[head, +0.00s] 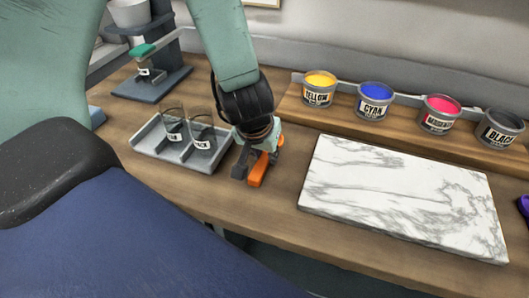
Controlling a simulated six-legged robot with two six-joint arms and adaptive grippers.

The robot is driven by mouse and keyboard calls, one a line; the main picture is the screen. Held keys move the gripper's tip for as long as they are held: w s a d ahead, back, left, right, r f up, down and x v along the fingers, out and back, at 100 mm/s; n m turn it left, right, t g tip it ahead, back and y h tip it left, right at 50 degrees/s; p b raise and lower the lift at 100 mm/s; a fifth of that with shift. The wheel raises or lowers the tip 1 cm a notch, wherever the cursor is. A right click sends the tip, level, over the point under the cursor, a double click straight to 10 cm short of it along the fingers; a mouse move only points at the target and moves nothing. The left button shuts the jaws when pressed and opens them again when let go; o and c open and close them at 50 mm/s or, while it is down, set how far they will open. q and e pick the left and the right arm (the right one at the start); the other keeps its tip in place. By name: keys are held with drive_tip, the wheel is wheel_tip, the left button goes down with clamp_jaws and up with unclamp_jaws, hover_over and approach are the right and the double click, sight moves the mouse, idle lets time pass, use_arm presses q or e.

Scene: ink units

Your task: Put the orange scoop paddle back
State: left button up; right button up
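My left gripper (254,163) points down over the wooden table, between the grey tray and the marble slab. The orange scoop paddle (258,171) shows between its dark fingers, which look closed on it. The paddle's lower end sticks out toward the front edge, and a bit of orange also shows behind the gripper. The rest of the paddle is hidden by the fingers. I cannot tell whether it touches the table. My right gripper is out of view.
A grey tray (149,147) with labelled glass jars (202,131) is just left of the gripper. A white marble slab (405,196) lies to the right. A dark stand (152,83) is at the back left.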

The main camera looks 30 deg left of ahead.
use_arm(q)
drive_tip(key=o, duration=0.4)
drive_tip(key=shift+w+d, duration=0.1)
drive_tip(key=shift+w, duration=0.1)
drive_tip(key=shift+o, duration=0.2)
drive_tip(key=shift+s, duration=0.1)
drive_tip(key=shift+r, duration=0.2)
drive_tip(key=a+p+v, duration=0.1)
drive_tip(key=p+v, duration=0.6)
drive_tip(key=v, duration=0.4)
drive_tip(key=shift+s+d+r, duration=0.25)
drive_tip(key=shift+d+r, duration=0.15)
drive_tip(key=shift+d, duration=0.1)
